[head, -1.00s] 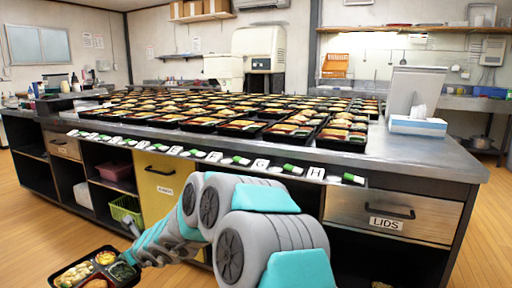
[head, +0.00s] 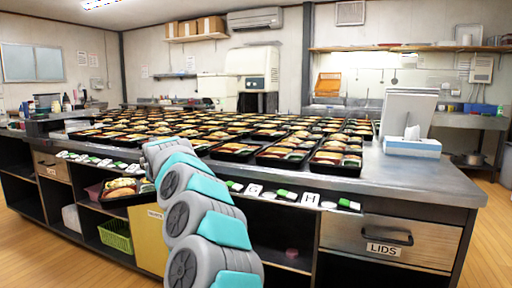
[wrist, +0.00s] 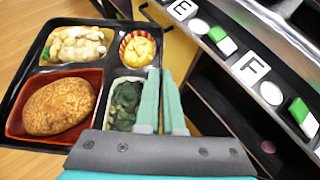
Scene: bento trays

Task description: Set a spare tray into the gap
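My gripper (wrist: 160,102) is shut on the right wall of a black spare tray (wrist: 51,147), one teal finger inside it and one outside. The tray holds a brown patty in a red section, pale pieces, a yellow cup and dark greens. In the head view the held tray (head: 117,202) is in front of the counter's front edge, left of my arm, roughly level. My gripper is hidden behind my arm there. Rows of filled trays (head: 335,171) cover the counter top. I cannot make out a clear gap among them; my arm hides part of the front row.
A strip of letter cards, with G (head: 254,190) and H (head: 310,199), and green-white pieces runs along the counter's front edge. Card F (wrist: 251,67) is close to my gripper.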

